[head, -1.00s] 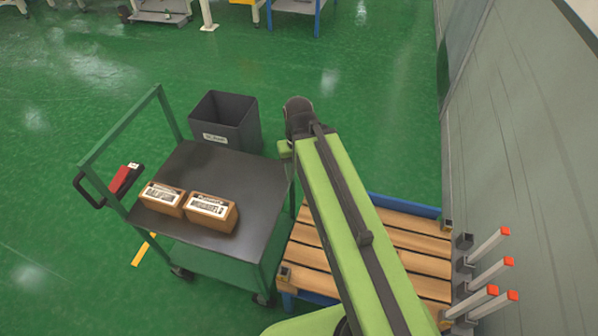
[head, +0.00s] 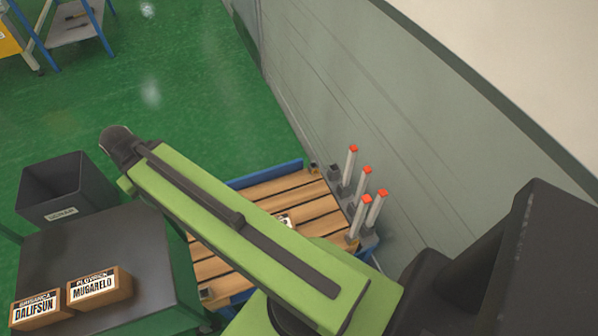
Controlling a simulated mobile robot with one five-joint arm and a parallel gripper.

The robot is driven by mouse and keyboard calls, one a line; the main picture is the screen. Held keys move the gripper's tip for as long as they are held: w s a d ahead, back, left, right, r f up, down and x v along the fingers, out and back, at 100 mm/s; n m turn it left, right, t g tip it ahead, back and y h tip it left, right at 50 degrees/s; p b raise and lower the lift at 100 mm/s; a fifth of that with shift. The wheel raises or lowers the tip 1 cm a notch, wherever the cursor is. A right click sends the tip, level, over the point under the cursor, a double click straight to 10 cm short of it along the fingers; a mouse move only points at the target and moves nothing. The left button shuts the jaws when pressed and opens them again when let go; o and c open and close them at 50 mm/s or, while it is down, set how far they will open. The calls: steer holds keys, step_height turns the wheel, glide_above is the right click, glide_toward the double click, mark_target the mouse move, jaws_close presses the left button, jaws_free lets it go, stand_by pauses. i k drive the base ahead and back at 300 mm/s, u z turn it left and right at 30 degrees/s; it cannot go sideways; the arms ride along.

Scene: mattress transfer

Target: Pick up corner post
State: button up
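Several pale grey corner posts with red tips stand close together beside the wall, at the right end of the slatted platform. A far one (head: 349,166) is leftmost, another (head: 363,186) is just nearer, and a near one (head: 376,208) is at the right. They look upright and apart from each other. The wooden slatted platform (head: 290,187) has a blue frame and small dark blocks at its corners. My green arm crosses over it and hides its middle. My gripper is not in view.
A dark-topped cart (head: 130,245) at lower left carries two labelled boxes, one (head: 40,309) left of the other (head: 99,288). A dark bin (head: 65,192) stands behind it. A grey wall (head: 400,150) runs close behind the posts. Green floor (head: 190,100) is clear beyond the platform.

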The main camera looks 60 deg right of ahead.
mark_target(365, 200)
steer(key=k, duration=0.45)
steer(key=z, duration=1.2)
steer(key=i, duration=0.1)
steer(key=z, duration=0.85)
